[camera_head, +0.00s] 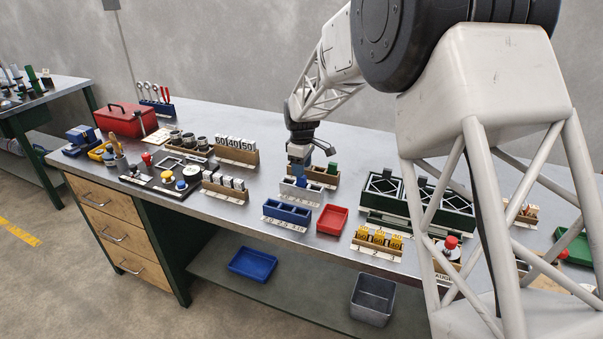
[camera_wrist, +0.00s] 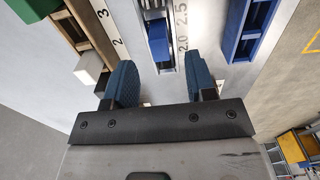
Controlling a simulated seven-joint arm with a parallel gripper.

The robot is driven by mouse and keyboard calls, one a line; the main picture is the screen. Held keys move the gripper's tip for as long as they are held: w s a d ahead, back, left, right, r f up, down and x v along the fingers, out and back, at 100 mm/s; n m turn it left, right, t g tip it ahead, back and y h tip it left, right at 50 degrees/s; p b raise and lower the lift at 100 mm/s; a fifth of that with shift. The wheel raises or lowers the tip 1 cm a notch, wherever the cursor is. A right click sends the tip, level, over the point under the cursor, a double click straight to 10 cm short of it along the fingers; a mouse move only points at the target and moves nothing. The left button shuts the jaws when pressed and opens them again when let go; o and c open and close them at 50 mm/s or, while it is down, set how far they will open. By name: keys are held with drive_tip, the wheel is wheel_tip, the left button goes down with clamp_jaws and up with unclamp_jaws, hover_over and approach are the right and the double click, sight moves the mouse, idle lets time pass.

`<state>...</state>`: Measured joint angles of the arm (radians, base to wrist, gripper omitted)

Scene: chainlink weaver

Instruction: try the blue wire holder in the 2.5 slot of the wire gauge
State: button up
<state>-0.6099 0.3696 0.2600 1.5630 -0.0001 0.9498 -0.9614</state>
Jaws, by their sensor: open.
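The wire gauge (camera_head: 299,195) is a pale grey slotted block on the bench, with numbers along its front. In the wrist view its rail (camera_wrist: 158,67) runs away from me beside the printed marks 2.0 and 2.5. The blue wire holder (camera_wrist: 158,42) sits in the gauge beside these marks; I cannot tell which slot holds it. It also shows in the head view (camera_head: 301,182), just below my gripper. My gripper (camera_head: 298,171) is open above the gauge. In the wrist view its two dark blue fingers (camera_wrist: 162,72) are apart, either side of the holder's line, with nothing gripped.
A wooden rack (camera_head: 318,174) with a green block (camera_head: 332,167) stands behind the gauge. A blue compartment tray (camera_head: 287,213) lies in front, and a red tray (camera_head: 332,219) to its right. Dark green boxes (camera_head: 415,203) stand further right. Bare bench shows left of the gauge.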

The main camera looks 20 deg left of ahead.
drive_tip(key=shift+r, duration=2.1)
drive_tip(key=shift+d+r, duration=0.25)
drive_tip(key=shift+d, duration=0.1)
drive_tip(key=s+d+r+m, duration=0.3)
drive_tip(key=s+d+r, duration=0.2)
drive_tip(key=d, duration=0.5)
drive_tip(key=s+d+r+m+t, duration=0.1)
drive_tip(key=s+d+r+m, duration=0.3)
drive_tip(key=d, duration=0.7)
drive_tip(key=s+d+r+m, duration=0.1)
drive_tip(key=s+d+r, duration=0.45)
drive_tip(key=d, duration=0.45)
drive_tip(key=s+d+f+m, duration=0.1)
drive_tip(key=s+d+m, duration=0.2)
drive_tip(key=s+d, duration=0.3)
drive_tip(key=s+d+f+m+t, duration=0.1)
drive_tip(key=s+d+m, duration=0.2)
drive_tip(key=s+d, duration=0.4)
drive_tip(key=s+d+f+m, duration=0.1)
drive_tip(key=s+d+m, duration=0.3)
drive_tip(key=s, duration=1.2)
drive_tip(key=d, duration=0.3)
drive_tip(key=shift+s+f+t, duration=0.25)
drive_tip(key=shift+t, duration=0.05)
